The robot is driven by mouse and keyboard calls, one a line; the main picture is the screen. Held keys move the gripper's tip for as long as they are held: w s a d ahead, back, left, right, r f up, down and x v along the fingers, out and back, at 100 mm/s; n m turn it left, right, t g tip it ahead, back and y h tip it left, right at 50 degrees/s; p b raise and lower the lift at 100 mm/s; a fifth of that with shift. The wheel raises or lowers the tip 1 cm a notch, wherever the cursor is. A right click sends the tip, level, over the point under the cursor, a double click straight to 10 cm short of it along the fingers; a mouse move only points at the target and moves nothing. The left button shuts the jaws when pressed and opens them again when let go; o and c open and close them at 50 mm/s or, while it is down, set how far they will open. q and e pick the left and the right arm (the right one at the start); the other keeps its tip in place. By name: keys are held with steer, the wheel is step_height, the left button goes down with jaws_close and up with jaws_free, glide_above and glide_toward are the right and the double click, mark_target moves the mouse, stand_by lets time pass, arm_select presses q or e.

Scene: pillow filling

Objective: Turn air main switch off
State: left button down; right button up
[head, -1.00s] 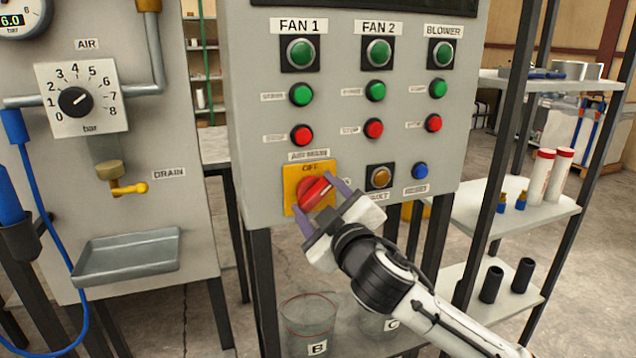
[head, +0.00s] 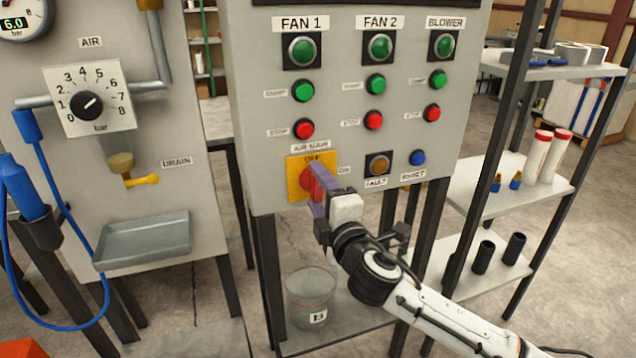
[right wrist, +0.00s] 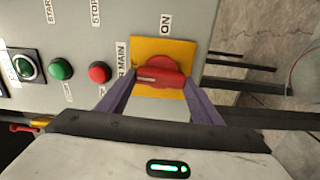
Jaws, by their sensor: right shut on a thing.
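The red air main switch knob (head: 307,183) sits on a yellow plate (head: 297,164) low on the grey control panel, under the AIR MAIN label. In the right wrist view, the knob (right wrist: 160,70) has its grip bar upright relative to the panel, its white mark on the OFF side. My right gripper (head: 318,190) is shut on the knob, a purple finger at each end of it in the wrist view (right wrist: 157,80). The fingers partly hide the knob in the head view. My left gripper is not in view.
The FAULT button (head: 377,164) and blue RESET button (head: 418,158) are right of the switch. Red STOP buttons (head: 303,128) are above. An air regulator dial (head: 90,104) and grey tray (head: 143,241) are left. A glass container (head: 311,290) stands below. Shelves (head: 515,190) stand right.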

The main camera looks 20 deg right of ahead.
steer(key=shift+n, duration=0.3)
stand_by(0.4)
steer(key=o, duration=1.1)
steer(key=shift+c, duration=0.2)
steer(key=s, duration=1)
steer(key=shift+s+d+b, duration=0.15)
steer(key=shift+d+b, duration=0.05)
steer(key=shift+b, duration=0.1)
